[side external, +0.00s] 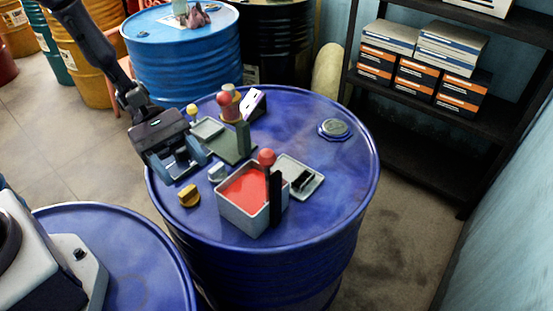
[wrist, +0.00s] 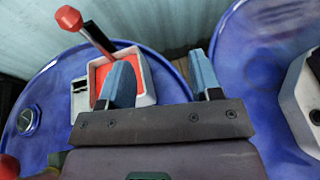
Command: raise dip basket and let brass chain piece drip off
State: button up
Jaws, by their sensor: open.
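A grey square tank (side external: 240,215) holding red liquid (side external: 245,188) stands on the blue drum; the tank also shows in the wrist view (wrist: 147,75). The dip basket's dark upright handle (side external: 275,198) with a red ball knob (side external: 267,157) rises at the tank's right side. In the wrist view the red knob (wrist: 69,18) is at upper left. The basket itself and the brass chain piece are not visible; the red liquid looks opaque. My gripper (side external: 190,163) is open and empty, left of the tank and apart from the handle. Its fingers (wrist: 160,62) show in the wrist view.
A pale tray (side external: 313,188) with a black piece lies right of the tank. A yellow round piece (side external: 189,196) and a green-grey stand (side external: 236,152) are near my gripper. A red-topped object (side external: 229,101) stands behind. The drum's right side is clear around a cap (side external: 335,129).

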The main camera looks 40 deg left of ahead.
aim_at(277, 173)
jog(key=w+r+n+t+h, duration=0.1)
jog(key=w+n+t+h, duration=0.3)
jog(key=w+n+t, duration=0.25)
jog(key=shift+g, duration=0.45)
jog(key=w+d, duration=0.1)
jog(key=d, duration=0.3)
jog(key=w+d, duration=0.1)
jog(key=d, duration=0.3)
jog(key=w+d, duration=0.1)
jog(key=d, duration=0.4)
